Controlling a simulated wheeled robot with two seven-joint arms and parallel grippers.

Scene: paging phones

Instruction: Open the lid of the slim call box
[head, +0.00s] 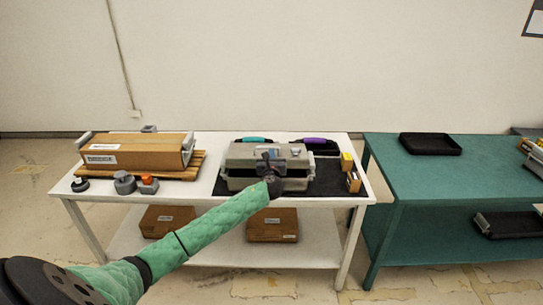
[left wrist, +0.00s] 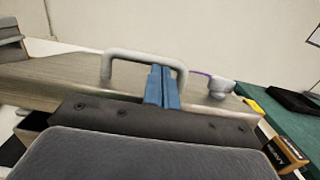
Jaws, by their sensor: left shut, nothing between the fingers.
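The slim call box seems to be the grey case (head: 240,160) on the dark mat (head: 325,187) on the white table. Its lid looks down, though my arm hides part of its front. In the left wrist view, a grey surface of the case (left wrist: 60,80) spans the picture, with a pale bar handle (left wrist: 108,68) on it. My left gripper (head: 268,160) is at the front middle of the case. Its blue fingers (left wrist: 162,72) are shut and empty, overlapping the handle's opening in view; I cannot tell if they touch. My right gripper is out of view.
A brown box (head: 135,155) lies on a wooden slatted board at left. Small yellow-and-brown boxes (head: 353,182) stand right of the case. Black trays with teal and purple handles (head: 315,141) lie behind it. A green table (head: 470,175) with a black tray (head: 430,144) stands at right.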

